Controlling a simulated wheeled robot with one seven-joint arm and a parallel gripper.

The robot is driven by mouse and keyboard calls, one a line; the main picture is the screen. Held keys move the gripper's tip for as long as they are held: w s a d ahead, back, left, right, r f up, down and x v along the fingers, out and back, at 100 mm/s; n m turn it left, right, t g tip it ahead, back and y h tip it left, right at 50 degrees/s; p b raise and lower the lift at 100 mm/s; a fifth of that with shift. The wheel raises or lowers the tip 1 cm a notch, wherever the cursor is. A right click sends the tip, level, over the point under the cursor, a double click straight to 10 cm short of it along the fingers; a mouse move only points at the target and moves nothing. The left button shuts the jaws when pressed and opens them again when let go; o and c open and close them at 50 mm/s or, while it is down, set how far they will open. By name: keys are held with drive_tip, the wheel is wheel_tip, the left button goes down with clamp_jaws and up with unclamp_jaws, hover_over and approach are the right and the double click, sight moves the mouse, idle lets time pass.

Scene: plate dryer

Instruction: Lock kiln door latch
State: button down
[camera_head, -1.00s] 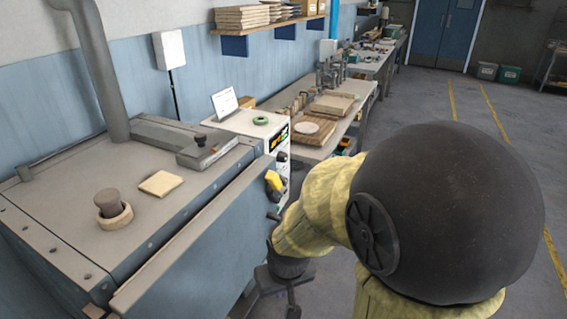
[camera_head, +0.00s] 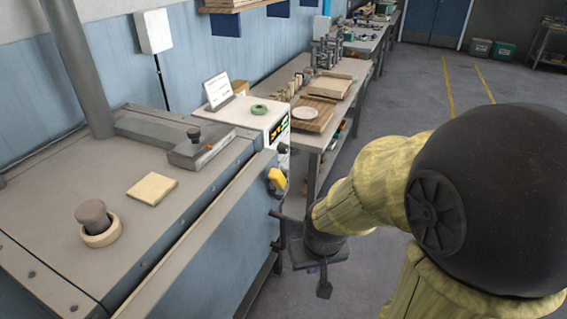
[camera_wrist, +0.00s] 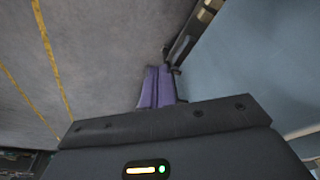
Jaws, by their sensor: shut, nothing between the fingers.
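The kiln's blue door (camera_head: 215,240) faces right in the head view, close along the grey kiln body (camera_head: 60,190). I cannot tell whether it is fully seated. A yellow handle (camera_head: 277,180) sits near the door's far upper end, with a dark lever (camera_head: 281,216) below it. My gripper (camera_head: 314,268) is to the right of the lever, beside the door; its fingertips are mostly hidden in the head view. In the wrist view my purple fingers (camera_wrist: 155,88) are together and empty. A dark bar (camera_wrist: 190,37) along the blue door is just beyond them.
A white control box (camera_head: 265,116) with a green ring stands behind the kiln. A workbench (camera_head: 330,130) with boards runs back from it. A cup-like plug (camera_head: 98,222) and a pale tile (camera_head: 152,188) lie on the kiln top. Open floor (camera_head: 420,100) is to the right.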

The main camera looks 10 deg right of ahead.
wheel_tip(320, 180, up, 18)
drive_tip(key=m+h+p, duration=0.2)
drive_tip(key=m+p, duration=0.5)
drive_tip(key=p, duration=0.1)
hover_over(275, 182)
drive_tip(key=w+d, duration=0.3)
drive_tip(key=w, duration=0.1)
drive_tip(key=shift+w+a, duration=0.2)
drive_tip(key=shift+a, duration=0.05)
wheel_tip(275, 182, down, 11)
drive_tip(key=p, duration=0.4)
drive_tip(key=shift+w+d, duration=0.1)
drive_tip(key=shift+s+f, duration=0.1)
drive_tip(key=shift+s, duration=0.2)
drive_tip(key=shift+a+f, duration=0.25)
